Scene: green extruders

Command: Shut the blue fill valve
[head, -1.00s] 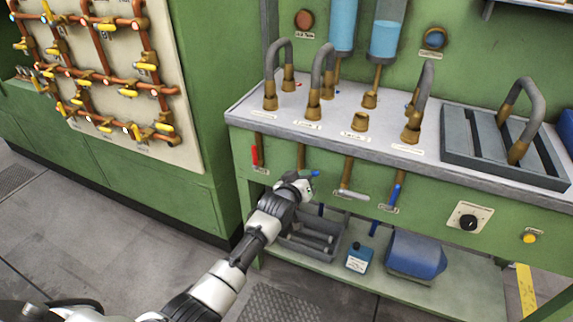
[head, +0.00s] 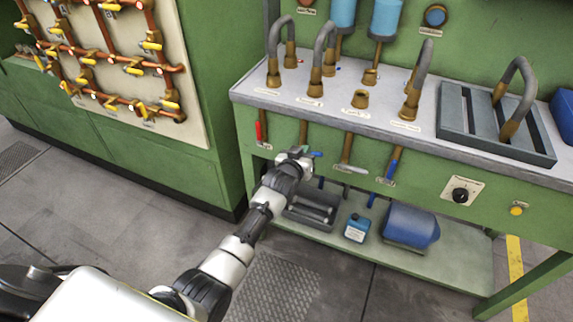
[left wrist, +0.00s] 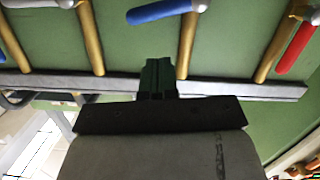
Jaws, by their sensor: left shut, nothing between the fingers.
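A blue lever handle (head: 317,154) juts out horizontally to the right from a brass pipe under the bench top, just right of my left gripper (head: 303,153). In the left wrist view this blue handle (left wrist: 158,12) lies across the top, fixed to its pipe by a metal hub. My left gripper (left wrist: 158,75) is shut and empty there, with its dark fingers just below the handle; I cannot tell whether they touch it. Another blue handle (head: 391,165) hangs down along a pipe further right. My arm hides part of the first valve. My right gripper is not in view.
A red handle (head: 260,134) hangs to the left and a grey lever (head: 349,168) sits horizontally to the right. Floor in front is free.

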